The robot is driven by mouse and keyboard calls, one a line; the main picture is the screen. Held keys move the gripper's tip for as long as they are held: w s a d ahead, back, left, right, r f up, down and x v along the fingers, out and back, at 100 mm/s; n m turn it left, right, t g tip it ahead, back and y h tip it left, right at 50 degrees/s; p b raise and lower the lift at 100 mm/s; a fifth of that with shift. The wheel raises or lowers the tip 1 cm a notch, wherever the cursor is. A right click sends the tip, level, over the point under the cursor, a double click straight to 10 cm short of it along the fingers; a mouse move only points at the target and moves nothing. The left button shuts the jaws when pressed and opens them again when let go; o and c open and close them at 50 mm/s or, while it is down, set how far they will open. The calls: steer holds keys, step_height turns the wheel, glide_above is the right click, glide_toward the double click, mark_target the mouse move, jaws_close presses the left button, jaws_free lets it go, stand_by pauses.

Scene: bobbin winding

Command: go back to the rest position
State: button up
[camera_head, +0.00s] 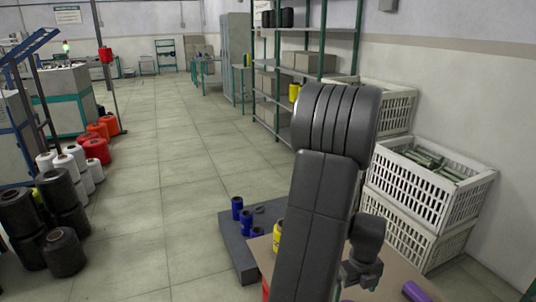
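My grey arm rises through the middle of the view and bends down behind its own upper link. My gripper (360,276) shows only in part at the lower right of the arm, low over a brown tabletop (390,283). Its fingers are too small and too hidden to tell whether they are open or hold anything. A purple bobbin (415,291) lies to the right of the gripper, apart from it, cut by the bottom edge. A yellow bobbin (278,236) stands left of my arm, partly hidden by it.
A dark grey platform (234,240) with blue bobbins (246,222) is left of the table. White crates (430,185) are stacked along the right wall. A green-framed shelf (275,90) stands behind. Black, white and red bobbins (97,150) crowd the left. The aisle floor between is clear.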

steer(key=shift+w+a+r+n+p, duration=0.4)
steer(key=shift+w+r+n+p, duration=0.15)
steer(key=shift+r+n, duration=0.25)
steer(key=shift+w+a+r+n+p, duration=0.4)
steer(key=shift+r+n+p, duration=0.2)
steer(key=shift+r+n, duration=0.15)
steer(key=shift+w+a+r+n+p, duration=0.35)
steer(key=shift+w+r+n+p, duration=0.2)
steer(key=shift+r+n, duration=0.25)
steer(key=shift+r, duration=0.1)
